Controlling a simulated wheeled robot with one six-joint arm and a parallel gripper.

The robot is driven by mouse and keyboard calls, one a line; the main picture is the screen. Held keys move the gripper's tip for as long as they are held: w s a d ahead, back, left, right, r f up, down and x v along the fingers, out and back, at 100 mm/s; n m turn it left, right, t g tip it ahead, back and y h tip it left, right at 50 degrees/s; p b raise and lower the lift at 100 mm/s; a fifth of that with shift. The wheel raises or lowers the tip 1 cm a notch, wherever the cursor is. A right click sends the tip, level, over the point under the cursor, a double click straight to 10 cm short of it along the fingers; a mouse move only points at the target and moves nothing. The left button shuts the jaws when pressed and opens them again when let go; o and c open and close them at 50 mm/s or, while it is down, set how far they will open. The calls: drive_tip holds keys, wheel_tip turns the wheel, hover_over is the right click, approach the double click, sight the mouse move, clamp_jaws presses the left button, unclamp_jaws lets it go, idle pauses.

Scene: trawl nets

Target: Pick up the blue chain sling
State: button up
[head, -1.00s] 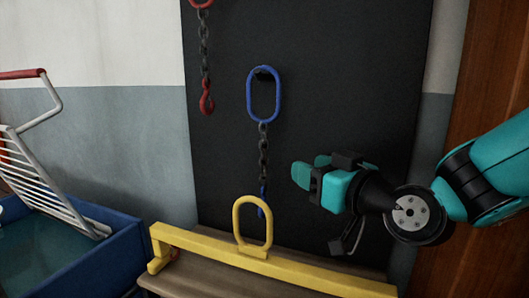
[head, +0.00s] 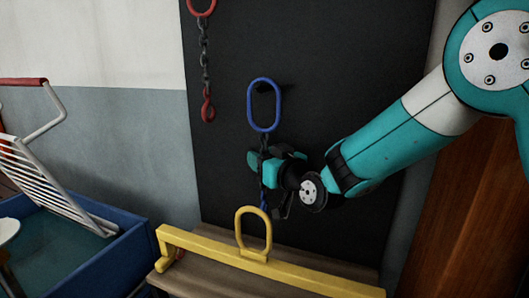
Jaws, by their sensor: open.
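The blue chain sling hangs on the black board, its blue oval ring (head: 264,105) over a peg and its dark chain dropping below. The lower part of the chain is partly hidden by my gripper, and a bit of the blue hook end shows under it. My gripper (head: 258,163) is open at the height of the chain, just below the ring. Its fingers appear at or around the chain in this view; I cannot tell whether they touch it.
A red chain sling (head: 205,60) hangs at upper left on the black board (head: 350,60). A yellow lifting beam (head: 290,275) with an upright loop lies on a bench below. A blue tub (head: 110,255) with a white rack stands at left.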

drive_tip(key=shift+w+a, duration=0.1)
drive_tip(key=shift+c, duration=0.2)
clamp_jaws()
drive_tip(key=shift+r, duration=0.1)
